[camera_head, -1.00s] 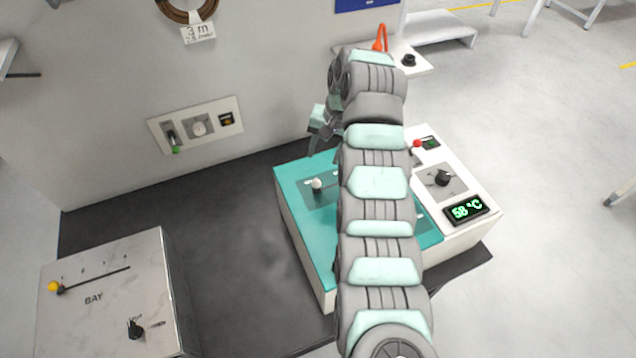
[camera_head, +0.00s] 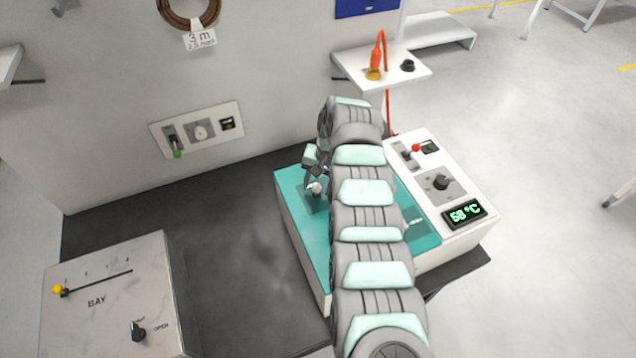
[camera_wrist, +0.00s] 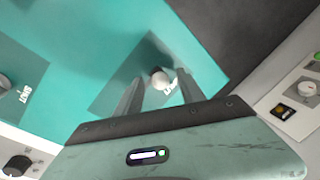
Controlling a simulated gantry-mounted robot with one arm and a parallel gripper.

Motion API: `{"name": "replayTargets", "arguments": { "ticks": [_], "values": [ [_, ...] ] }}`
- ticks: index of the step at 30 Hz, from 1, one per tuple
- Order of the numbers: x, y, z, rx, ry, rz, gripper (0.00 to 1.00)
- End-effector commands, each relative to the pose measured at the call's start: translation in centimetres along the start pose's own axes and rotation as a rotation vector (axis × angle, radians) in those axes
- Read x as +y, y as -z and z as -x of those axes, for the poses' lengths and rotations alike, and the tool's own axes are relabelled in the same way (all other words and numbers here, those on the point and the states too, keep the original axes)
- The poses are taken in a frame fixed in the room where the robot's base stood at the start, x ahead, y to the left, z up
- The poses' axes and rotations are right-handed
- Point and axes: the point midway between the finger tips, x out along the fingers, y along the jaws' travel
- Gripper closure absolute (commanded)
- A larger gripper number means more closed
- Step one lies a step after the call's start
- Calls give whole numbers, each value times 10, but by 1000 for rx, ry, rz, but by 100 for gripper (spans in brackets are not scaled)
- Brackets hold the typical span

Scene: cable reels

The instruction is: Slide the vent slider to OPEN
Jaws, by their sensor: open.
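A round white knob (camera_head: 316,188) sits on a darker teal plate on top of the teal cabinet (camera_head: 289,179). I cannot read a name for it, so I cannot confirm that it is the vent slider. In the wrist view the white knob (camera_wrist: 160,80) lies between the spread fingers of my gripper (camera_wrist: 158,78); contact cannot be told. Lettering beside it is partly hidden by a finger. In the head view my gripper (camera_head: 314,180) is open, pointing down at this knob, with my arm covering the cabinet's middle.
A second control (camera_head: 413,222) is on the cabinet's right side; its plate reads SHUT in the wrist view. A white console (camera_head: 470,232) shows 58 °C. A BAY box (camera_head: 100,325) with a yellow-knobbed slider (camera_head: 58,290) stands left. A wall panel (camera_head: 222,143) is behind.

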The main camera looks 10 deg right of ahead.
Motion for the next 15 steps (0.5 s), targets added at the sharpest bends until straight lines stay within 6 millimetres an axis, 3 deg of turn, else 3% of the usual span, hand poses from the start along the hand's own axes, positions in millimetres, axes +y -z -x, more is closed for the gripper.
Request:
{"name": "replayTargets", "arguments": {
  "ticks": [7, 15],
  "values": [
    [0, 0, 0, 1, 0, 0, 54],
    [0, 0, 0, 1, 0, 0, 77]
  ]
}}
